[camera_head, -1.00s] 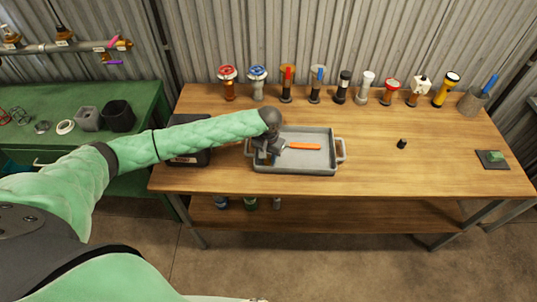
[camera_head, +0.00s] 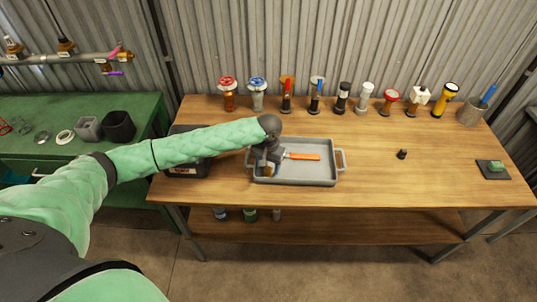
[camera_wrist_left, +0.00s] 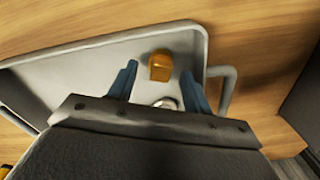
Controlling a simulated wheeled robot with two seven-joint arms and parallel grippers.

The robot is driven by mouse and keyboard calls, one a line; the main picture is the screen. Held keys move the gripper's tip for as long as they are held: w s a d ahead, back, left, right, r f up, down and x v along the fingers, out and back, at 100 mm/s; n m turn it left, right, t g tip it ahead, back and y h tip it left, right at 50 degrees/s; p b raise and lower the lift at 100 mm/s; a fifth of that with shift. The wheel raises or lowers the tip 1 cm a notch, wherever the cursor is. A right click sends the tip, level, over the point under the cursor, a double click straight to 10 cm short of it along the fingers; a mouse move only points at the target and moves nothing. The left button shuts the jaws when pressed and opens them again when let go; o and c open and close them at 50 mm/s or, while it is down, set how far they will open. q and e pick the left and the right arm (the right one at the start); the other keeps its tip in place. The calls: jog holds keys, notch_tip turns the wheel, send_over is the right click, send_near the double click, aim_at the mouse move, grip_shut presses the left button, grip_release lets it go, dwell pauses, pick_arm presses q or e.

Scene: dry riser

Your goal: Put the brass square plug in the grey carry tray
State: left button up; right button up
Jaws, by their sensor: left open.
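The grey carry tray (camera_head: 318,178) sits on the wooden workbench with its handles at left and right. A brass-coloured block (camera_wrist_left: 160,66), which looks like the brass square plug, lies inside the tray near one end in the wrist view. My left gripper (camera_wrist_left: 158,72) is open, with a blue finger on either side of the block and gaps showing. In the head view my left gripper (camera_head: 266,161) is over the tray's left end and largely hides that part. A silver round thing (camera_wrist_left: 165,103) shows partly beside the block. My right gripper is not in view.
An orange-handled tool (camera_head: 303,156) lies in the tray. A dark bin (camera_head: 184,171) stands left of the tray, under my forearm. Several fittings and torches line the back edge. A small black piece (camera_head: 402,154) stands right of the tray, with clear bench around it.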

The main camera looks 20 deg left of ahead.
aim_at(269, 167)
pick_arm(q)
notch_tip(269, 167, up, 11)
jog(key=b, duration=0.3)
jog(key=shift+f, duration=0.15)
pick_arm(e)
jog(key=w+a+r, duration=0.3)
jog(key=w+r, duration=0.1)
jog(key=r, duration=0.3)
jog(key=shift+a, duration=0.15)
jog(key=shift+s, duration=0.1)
